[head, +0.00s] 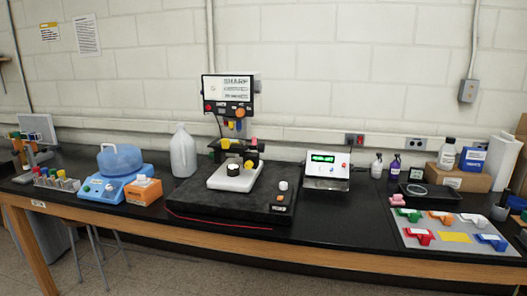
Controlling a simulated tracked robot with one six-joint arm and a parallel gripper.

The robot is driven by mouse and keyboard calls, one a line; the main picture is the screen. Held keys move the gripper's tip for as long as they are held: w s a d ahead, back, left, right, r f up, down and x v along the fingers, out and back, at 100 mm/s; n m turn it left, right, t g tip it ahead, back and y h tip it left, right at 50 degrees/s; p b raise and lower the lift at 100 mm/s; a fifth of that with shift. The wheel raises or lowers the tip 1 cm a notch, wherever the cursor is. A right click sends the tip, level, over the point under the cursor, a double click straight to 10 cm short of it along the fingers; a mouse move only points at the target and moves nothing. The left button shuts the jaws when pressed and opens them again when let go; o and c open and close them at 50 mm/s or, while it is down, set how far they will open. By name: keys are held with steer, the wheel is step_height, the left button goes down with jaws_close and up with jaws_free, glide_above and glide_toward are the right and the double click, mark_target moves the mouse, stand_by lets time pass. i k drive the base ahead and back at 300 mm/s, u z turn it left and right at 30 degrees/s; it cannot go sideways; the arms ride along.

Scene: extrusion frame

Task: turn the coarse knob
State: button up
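A microscope-like instrument with a white base (236,179) stands on a dark slab near the middle of the bench. Its screen (227,86) reads "SHARP" at the top, with smaller lines I cannot read. Red and orange controls sit below the screen. A white-topped knob (283,186) stands at the slab's right side, above a small orange part. Labels are too small to read, so I cannot tell which one is the coarse knob. My gripper is not in view.
The dark slab (190,196) has a red line along its front. A blue device (112,190), an orange box (144,191) and a white jug (183,152) stand left. A green-display meter (326,165) stands right, then bottles and a grey board (440,235) with coloured parts.

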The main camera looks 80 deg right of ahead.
mark_target(261, 147)
steer(key=u, duration=0.05)
steer(key=k, duration=1.45)
steer(key=z, duration=2.05)
steer(key=i, duration=0.9)
